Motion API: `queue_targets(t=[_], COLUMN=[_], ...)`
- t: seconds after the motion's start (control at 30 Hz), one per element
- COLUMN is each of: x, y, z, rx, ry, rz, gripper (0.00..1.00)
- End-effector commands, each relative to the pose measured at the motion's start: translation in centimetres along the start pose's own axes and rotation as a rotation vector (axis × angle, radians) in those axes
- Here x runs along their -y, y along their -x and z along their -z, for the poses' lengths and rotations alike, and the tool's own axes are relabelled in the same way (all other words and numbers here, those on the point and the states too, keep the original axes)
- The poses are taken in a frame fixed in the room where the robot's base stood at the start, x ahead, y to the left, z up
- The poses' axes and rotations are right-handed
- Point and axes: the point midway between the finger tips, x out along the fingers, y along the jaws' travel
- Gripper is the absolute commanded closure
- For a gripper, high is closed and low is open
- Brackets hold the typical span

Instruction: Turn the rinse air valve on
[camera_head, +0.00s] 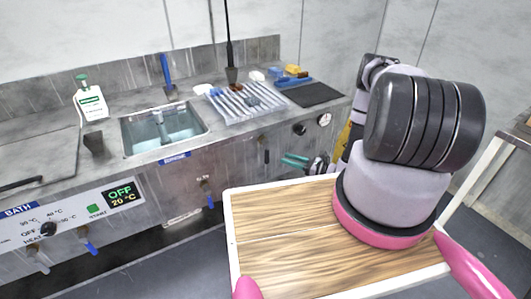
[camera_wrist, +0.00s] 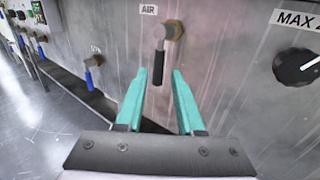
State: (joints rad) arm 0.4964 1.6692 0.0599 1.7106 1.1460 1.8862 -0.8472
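The air valve (camera_wrist: 160,62) is under an "AIR" label (camera_wrist: 149,9) in the wrist view. It has a brass-coloured fitting on the grey panel and a black lever hanging straight down. In the head view its dark lever (camera_head: 266,150) shows small on the front of the sink counter. My gripper (camera_wrist: 158,72) has two teal fingers, open and empty. The lever's lower part appears between the fingertips, but I cannot tell whether it is within their reach or beyond them. No contact shows. In the head view my gripper (camera_head: 295,160) faces the panel from the right.
A blue-handled valve (camera_wrist: 92,66) is left of the air valve. A black "MAX" knob (camera_wrist: 297,66) is to its right. The counter (camera_head: 130,170) has a sink (camera_head: 168,128) and a tool tray (camera_head: 246,102). My wood-topped base is below my arm.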

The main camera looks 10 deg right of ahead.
Motion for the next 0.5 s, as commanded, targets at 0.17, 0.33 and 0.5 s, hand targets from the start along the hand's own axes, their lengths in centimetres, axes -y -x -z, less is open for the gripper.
queue_targets(t=[0.17, 0.33, 0.5], x=[-0.1, -0.1, -0.1], y=[-3.1, -6.4, -8.8], z=[-0.1, -0.1, -0.1], rx=[0.001, 0.001, 0.001], ry=[0.003, 0.003, 0.003], rz=[-0.008, -0.008, -0.006], gripper=[0.63, 0.63, 0.63])
